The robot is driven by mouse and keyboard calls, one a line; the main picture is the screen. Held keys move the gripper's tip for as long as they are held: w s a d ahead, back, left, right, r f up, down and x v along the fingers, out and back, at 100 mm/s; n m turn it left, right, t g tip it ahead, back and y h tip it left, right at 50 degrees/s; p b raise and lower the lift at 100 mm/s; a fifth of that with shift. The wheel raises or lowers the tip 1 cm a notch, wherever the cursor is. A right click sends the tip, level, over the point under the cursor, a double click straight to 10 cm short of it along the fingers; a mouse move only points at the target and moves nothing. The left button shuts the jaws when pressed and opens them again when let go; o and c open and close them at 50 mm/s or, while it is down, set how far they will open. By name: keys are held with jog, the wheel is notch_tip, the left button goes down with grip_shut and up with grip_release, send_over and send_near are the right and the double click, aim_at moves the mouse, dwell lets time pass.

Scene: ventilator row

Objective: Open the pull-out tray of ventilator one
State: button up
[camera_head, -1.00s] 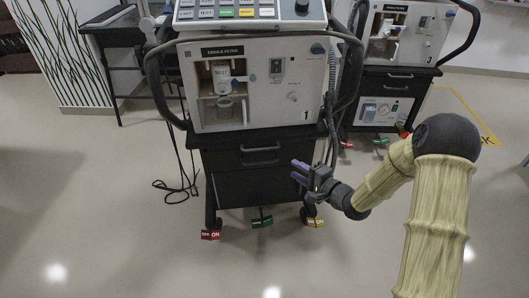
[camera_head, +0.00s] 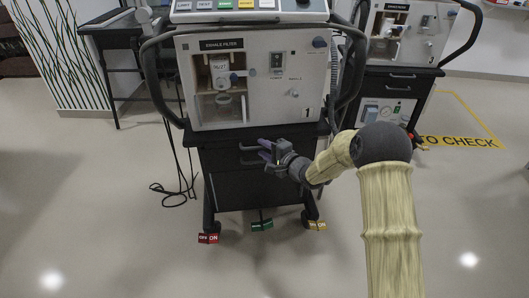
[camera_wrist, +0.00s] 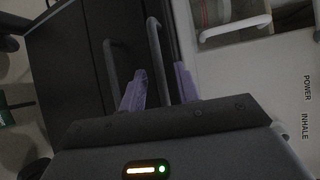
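Ventilator one (camera_head: 300,110) is a pale machine marked "1" on a dark cart. Below its panel is a dark tray front (camera_head: 222,158), which looks flush with the cart. Its bar handle (camera_head: 248,147) is partly covered by my gripper (camera_head: 265,151). In the wrist view, my gripper (camera_wrist: 162,74) has its two purple fingers spread apart. A grey bar handle (camera_wrist: 155,45) runs between the fingers, and they are not closed on it. Whether either finger touches it cannot be told. A second bar (camera_wrist: 110,65) lies to its left.
Coloured pedals, red (camera_head: 208,238), green (camera_head: 262,225) and yellow (camera_head: 317,225), sit at the cart's foot. Another ventilator (camera_head: 400,40) stands close on the right. Cables (camera_head: 180,190) hang at the left. The floor in front is clear.

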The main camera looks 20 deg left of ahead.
jog(key=shift+w+a, duration=0.1)
jog(key=shift+a, duration=0.05)
grip_shut()
jog(key=s+d+p, duration=0.3)
jog(key=s, duration=0.4)
jog(key=s+d+p, duration=0.3)
jog(key=s+d, duration=0.1)
jog(key=s, duration=0.3)
jog(key=shift+s, duration=0.25)
